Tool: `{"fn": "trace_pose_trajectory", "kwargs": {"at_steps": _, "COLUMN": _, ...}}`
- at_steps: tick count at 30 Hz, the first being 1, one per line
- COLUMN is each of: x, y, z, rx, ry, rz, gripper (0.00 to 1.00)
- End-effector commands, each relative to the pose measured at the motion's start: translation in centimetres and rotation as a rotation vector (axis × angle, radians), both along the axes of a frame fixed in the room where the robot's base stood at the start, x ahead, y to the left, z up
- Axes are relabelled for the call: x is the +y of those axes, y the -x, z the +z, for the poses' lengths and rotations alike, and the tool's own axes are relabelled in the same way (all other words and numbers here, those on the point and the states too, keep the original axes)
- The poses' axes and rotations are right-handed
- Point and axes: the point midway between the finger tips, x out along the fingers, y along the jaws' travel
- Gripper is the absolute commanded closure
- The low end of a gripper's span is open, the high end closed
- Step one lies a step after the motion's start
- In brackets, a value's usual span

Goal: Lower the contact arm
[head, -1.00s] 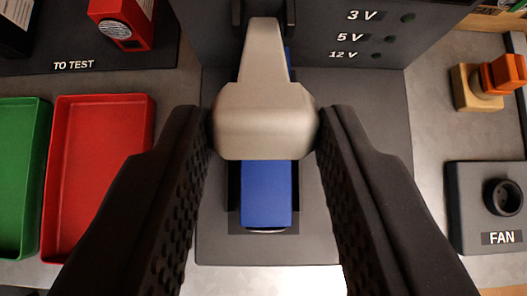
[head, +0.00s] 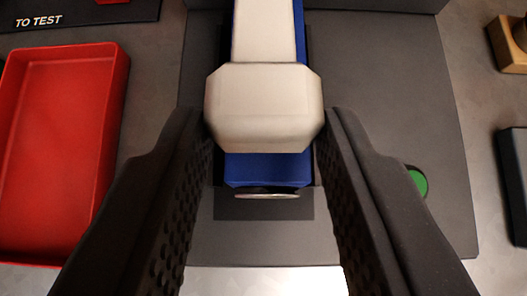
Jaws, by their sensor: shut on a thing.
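The contact arm (head: 264,105) is a beige lever with a wide blocky end, seen from above in the middle of the head view. My gripper (head: 265,125) has one black finger on each side of this end and is shut on it. Under the arm lies a blue block (head: 265,170), whose front part shows below the arm's end. A thin silvery disc edge (head: 267,194) shows at the block's front. The block sits in a dark recess of the grey tester base (head: 400,100). Whether the arm touches the block is hidden.
A red tray (head: 62,140) stands at the left, below a dark panel marked TO TEST (head: 75,17). A green round spot (head: 417,182) shows on the base right of my gripper. A wooden block (head: 510,42) and a dark box (head: 515,180) are at the right edge.

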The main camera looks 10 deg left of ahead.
Motion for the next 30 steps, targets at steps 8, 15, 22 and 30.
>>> {"fn": "trace_pose_trajectory", "kwargs": {"at_steps": 8, "x": 0.09, "y": 0.23, "z": -0.7, "rx": 0.008, "ry": 0.004, "rz": 0.003, "gripper": 1.0}}
{"fn": "trace_pose_trajectory", "kwargs": {"at_steps": 15, "x": 0.2, "y": 0.34, "z": -0.71, "rx": 0.009, "ry": 0.005, "rz": 0.007, "gripper": 1.0}}
{"fn": "trace_pose_trajectory", "kwargs": {"at_steps": 22, "x": 0.32, "y": 0.32, "z": -0.59, "rx": 0.005, "ry": 0.003, "rz": 0.008, "gripper": 0.45}}
{"fn": "trace_pose_trajectory", "kwargs": {"at_steps": 30, "x": 0.33, "y": 0.61, "z": -0.2, "rx": 0.003, "ry": 0.002, "rz": 0.01, "gripper": 0.45}}
